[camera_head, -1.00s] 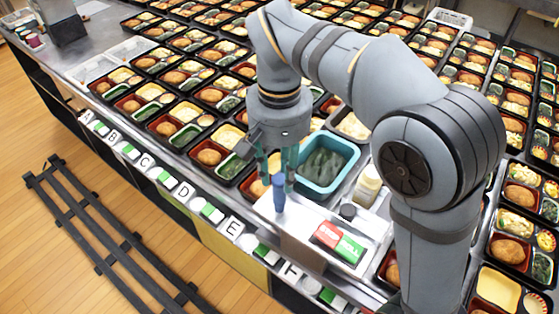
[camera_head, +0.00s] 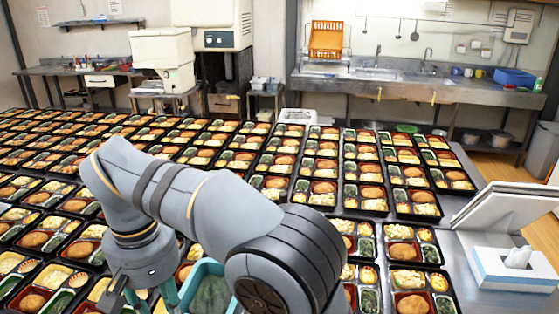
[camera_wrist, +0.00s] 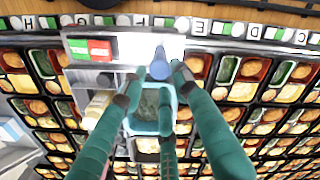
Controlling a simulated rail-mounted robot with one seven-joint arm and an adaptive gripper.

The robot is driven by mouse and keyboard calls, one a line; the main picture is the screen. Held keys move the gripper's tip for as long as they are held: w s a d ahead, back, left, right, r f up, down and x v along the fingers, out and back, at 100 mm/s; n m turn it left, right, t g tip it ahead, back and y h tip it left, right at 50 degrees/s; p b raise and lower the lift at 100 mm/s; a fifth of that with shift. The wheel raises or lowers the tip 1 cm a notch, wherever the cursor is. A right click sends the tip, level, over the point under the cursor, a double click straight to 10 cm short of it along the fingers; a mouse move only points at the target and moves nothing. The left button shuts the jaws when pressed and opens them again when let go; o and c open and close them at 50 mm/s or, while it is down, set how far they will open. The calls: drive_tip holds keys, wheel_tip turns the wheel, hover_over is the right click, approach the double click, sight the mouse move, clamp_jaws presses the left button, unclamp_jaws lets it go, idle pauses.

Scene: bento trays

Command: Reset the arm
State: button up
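My gripper (camera_wrist: 156,80) has three green fingers. They are spread apart with nothing between them, so it is open. In the head view my gripper (camera_head: 150,298) shows at the bottom edge, with its fingertips cut off. In the wrist view a blue upright object (camera_wrist: 160,66) stands on a white board just beyond the fingertips. A light-blue tub (camera_wrist: 143,126) lies under the fingers and is partly covered by them. The tub also shows in the head view (camera_head: 190,283), partly behind my arm.
Rows of filled bento trays (camera_head: 318,165) crowd the table. Red and green STOP and SELL buttons (camera_wrist: 90,49) sit on the white board. A cream bottle (camera_wrist: 97,108) stands near the tub. A tissue box (camera_head: 515,268) is at the right. A sink counter (camera_head: 390,75) lines the back wall.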

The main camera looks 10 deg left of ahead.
wheel_tip(320, 180, down, 11)
drive_tip(key=shift+f, duration=0.1)
drive_tip(key=shift+a, duration=0.5)
drive_tip(key=shift+r, duration=0.2)
